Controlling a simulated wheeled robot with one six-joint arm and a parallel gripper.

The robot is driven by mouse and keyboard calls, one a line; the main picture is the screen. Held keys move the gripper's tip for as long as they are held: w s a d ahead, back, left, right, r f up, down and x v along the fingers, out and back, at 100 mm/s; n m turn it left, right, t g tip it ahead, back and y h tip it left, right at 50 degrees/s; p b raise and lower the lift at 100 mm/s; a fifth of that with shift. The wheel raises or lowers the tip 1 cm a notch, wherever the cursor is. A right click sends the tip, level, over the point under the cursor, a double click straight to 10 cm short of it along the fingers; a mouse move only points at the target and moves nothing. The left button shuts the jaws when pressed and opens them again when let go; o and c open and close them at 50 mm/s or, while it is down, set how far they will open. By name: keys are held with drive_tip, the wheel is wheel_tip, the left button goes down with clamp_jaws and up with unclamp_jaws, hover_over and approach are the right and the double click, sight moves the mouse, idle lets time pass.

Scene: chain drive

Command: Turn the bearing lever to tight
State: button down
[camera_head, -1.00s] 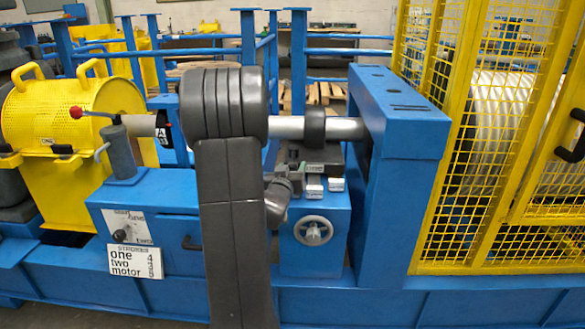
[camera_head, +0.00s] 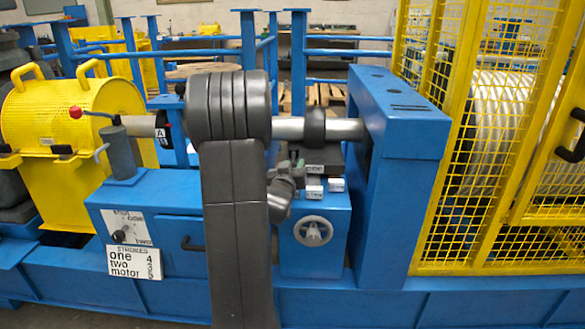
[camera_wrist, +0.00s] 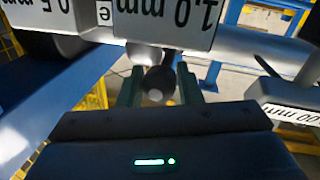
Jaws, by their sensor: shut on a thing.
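My gripper (camera_wrist: 158,88) is shut on a dark rounded knob (camera_wrist: 154,80) with a pale end, seen between its two fingers in the wrist view. I cannot tell for sure whether this knob belongs to the bearing lever. In the head view my arm covers the middle of the machine, and my wrist is beside the shaft support, above the handwheel (camera_head: 313,231). The fingertips are too small to make out there. A separate lever with a red ball (camera_head: 76,112) stands at the left by the yellow guard. No tight marking is readable.
White plates marked in mm (camera_wrist: 170,18) hang close above the fingers. Another mm plate (camera_wrist: 290,102) is at the right. A blue upright (camera_head: 400,180) and yellow mesh cage (camera_head: 480,150) stand right of my arm. A STROKES sign (camera_head: 134,263) is on the blue front.

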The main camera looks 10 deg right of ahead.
drive_tip(key=shift+d+f+n+y+b, duration=0.2)
drive_tip(key=shift+d+n+y+b, duration=0.15)
drive_tip(key=shift+b, duration=0.65)
drive_tip(key=shift+s+d+r+n+t+y+b, duration=0.15)
drive_tip(key=shift+d+n+t+y+b, duration=0.15)
drive_tip(key=shift+y+b, duration=0.35)
drive_tip(key=shift+r, duration=0.1)
drive_tip(key=c, duration=1)
unclamp_jaws()
drive_tip(key=shift+c, duration=0.2)
drive_tip(key=p+v, duration=0.1)
drive_tip(key=v, duration=1.2)
drive_tip(key=shift+s+a, duration=0.15)
drive_tip(key=shift+s, duration=0.25)
